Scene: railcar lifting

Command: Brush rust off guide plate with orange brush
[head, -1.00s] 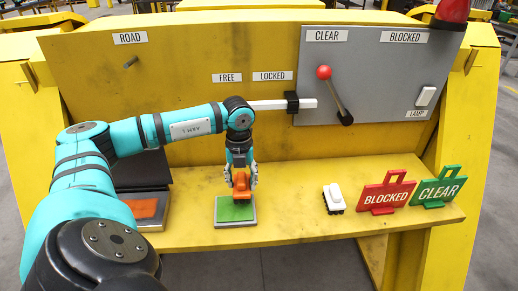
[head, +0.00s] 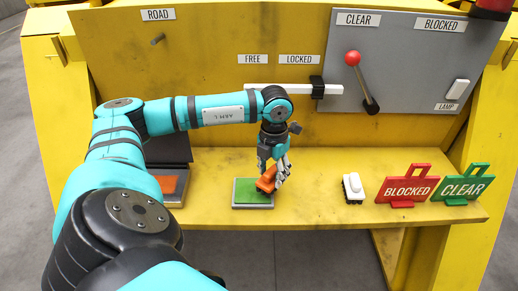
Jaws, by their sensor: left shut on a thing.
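My left gripper (head: 277,174) points down and is shut on the orange brush (head: 266,180). The brush is tilted over the right part of a green-topped grey plate (head: 247,192) on the yellow shelf. I cannot tell whether it touches the green surface. Left of this, a second grey plate (head: 177,198) with an orange-brown patch (head: 168,184) lies partly behind my left arm. The pictures do not name either one as the guide plate. My right gripper is not in view.
On the shelf (head: 310,210) to the right are a white-handled brush (head: 353,186), a red BLOCKED sign (head: 407,188) and a green CLEAR sign (head: 462,186). Behind stand a white bar (head: 300,90) and a red-knobbed lever (head: 362,80). The shelf between the green-topped plate and white brush is clear.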

